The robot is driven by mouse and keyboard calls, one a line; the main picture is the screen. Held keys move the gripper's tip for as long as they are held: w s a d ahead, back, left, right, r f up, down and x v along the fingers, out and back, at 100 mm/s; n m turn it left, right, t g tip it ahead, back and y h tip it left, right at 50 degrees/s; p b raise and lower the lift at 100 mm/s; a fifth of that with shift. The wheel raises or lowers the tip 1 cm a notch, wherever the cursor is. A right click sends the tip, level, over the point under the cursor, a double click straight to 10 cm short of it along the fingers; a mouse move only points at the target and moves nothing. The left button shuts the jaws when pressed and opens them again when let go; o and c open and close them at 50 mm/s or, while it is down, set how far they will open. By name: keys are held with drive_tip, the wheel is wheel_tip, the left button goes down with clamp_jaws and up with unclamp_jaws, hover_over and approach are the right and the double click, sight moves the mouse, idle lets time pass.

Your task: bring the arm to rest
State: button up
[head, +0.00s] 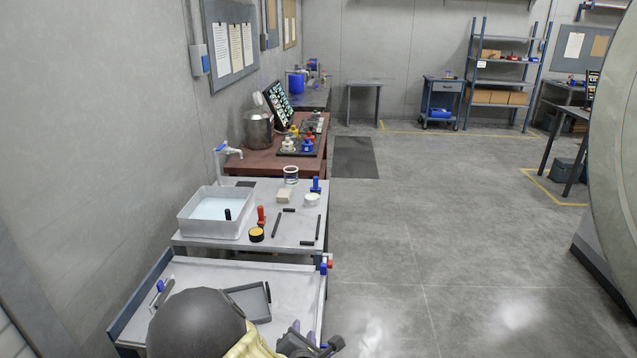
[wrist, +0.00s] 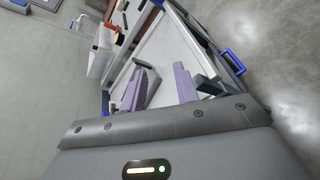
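My gripper (head: 298,330) is at the bottom of the head view, over the right part of the nearest metal bench (head: 208,270). My dark rounded arm link hides part of that bench. In the wrist view my gripper (wrist: 161,82) shows two purple fingers standing apart with a gap between them. I see nothing held between them. The pale benchtop lies beyond the fingertips; how high they are above it I cannot tell.
A dark-framed tray (head: 250,301) lies on the nearest bench beside my arm. Behind is a bench with a water basin (head: 215,212), a red-handled tool (head: 261,216) and black bars. Farther back is a red-brown table (head: 250,163). Open floor (head: 440,250) lies right.

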drive_tip(key=s+d+r+m+g, duration=0.5)
drive_tip(key=s+d+m, duration=0.2)
drive_tip(key=m, duration=0.7)
drive_tip(key=s+d+r+m+g+p, duration=0.1)
drive_tip(key=s+d+r+m+g, duration=0.4)
drive_tip(key=s+d+m, duration=0.3)
drive_tip(key=d+r+m, duration=0.1)
drive_tip(key=d+m, duration=0.3)
drive_tip(key=m, duration=0.2)
drive_tip(key=shift+s+g, duration=0.15)
drive_tip(key=shift+g, duration=0.25)
